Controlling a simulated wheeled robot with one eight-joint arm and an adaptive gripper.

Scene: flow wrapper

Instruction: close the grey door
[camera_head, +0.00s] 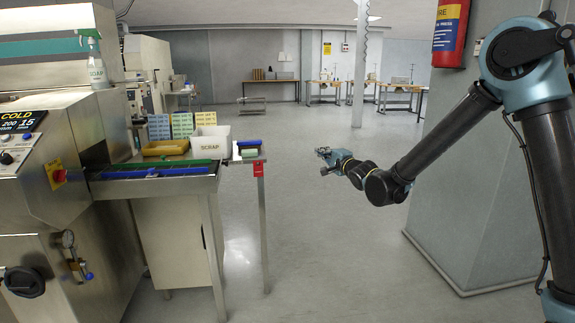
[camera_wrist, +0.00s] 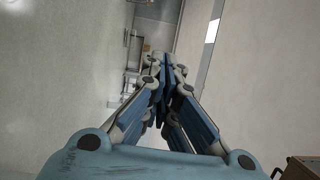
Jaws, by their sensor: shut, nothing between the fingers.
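A pale grey cabinet panel (camera_head: 172,240) with a dark handle (camera_head: 203,238) at its right edge is under the steel table at the left in the head view. It looks like the grey door, but I cannot tell whether it stands ajar. My gripper (camera_head: 323,161) is held out in free air over the aisle, to the right of the table and apart from it. In the wrist view my gripper (camera_wrist: 166,68) has its fingers together with nothing between them. I cannot make out the door in the wrist view.
The steel table (camera_head: 150,190) has slim legs and carries a white scrap bin (camera_head: 211,143) and a yellow tray (camera_head: 165,148). The wrapping machine (camera_head: 60,220) stands at the far left. A grey pillar (camera_head: 470,190) is at the right. The floor (camera_head: 330,260) between is clear.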

